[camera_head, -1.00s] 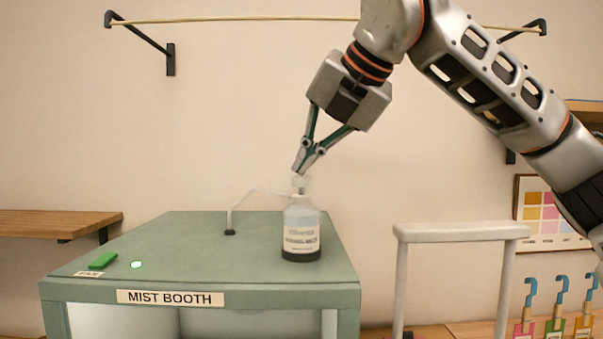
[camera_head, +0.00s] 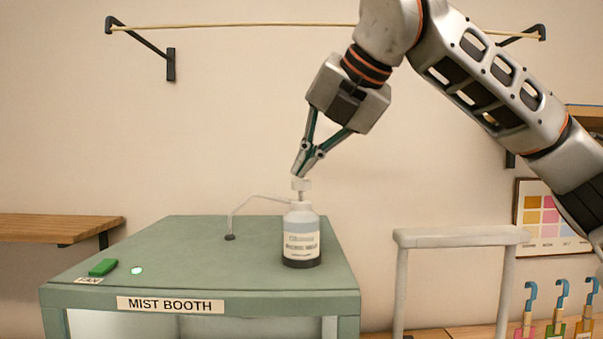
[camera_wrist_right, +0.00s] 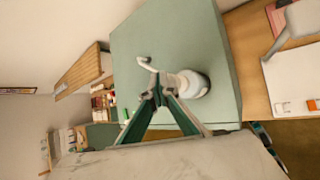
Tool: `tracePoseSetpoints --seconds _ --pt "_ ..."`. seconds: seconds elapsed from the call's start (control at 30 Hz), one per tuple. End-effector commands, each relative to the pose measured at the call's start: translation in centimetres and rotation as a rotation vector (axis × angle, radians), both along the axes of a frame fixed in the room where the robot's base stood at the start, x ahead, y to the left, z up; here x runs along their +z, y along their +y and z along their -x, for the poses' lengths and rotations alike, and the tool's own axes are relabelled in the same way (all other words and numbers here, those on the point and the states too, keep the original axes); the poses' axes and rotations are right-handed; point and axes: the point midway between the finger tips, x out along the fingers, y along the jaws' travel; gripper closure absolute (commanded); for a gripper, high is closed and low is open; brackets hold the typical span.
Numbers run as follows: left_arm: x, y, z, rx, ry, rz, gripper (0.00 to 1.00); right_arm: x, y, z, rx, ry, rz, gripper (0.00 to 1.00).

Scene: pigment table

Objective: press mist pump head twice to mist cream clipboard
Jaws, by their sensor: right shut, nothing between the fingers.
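The mist bottle (camera_head: 301,240) stands upright on the green top of the mist booth (camera_head: 190,265). It has a clear upper body, a pale label and a dark base. Its white pump head (camera_head: 301,185) sits at the top of a thin stem, and a thin tube runs left from the bottle to a dark fitting on the booth top. My right gripper (camera_head: 299,172) is shut and empty, its tips just above the pump head; I cannot tell if they touch. In the right wrist view the bottle (camera_wrist_right: 195,84) lies just beyond the fingertips. The cream clipboard and my left gripper are not visible.
A green button (camera_head: 103,267) and a small lit dot (camera_head: 137,270) are at the booth's left front. A wooden shelf (camera_head: 55,226) is at the left.

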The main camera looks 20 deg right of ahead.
Motion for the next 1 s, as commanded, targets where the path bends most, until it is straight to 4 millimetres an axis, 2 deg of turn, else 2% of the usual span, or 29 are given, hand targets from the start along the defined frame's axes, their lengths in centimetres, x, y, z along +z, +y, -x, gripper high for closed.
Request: tracePoseSetpoints --seconds 0.2,0.63,1.0 --pt "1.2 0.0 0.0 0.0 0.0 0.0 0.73 1.3 0.0 -0.1 0.0 0.0 0.0 1.0" --pt "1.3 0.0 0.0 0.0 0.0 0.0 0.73 1.6 0.0 -0.1 0.0 -0.003 -0.001 1.0" --pt "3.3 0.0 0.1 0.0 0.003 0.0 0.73 4.7 0.0 -0.1 -0.002 -0.004 -0.003 1.0"
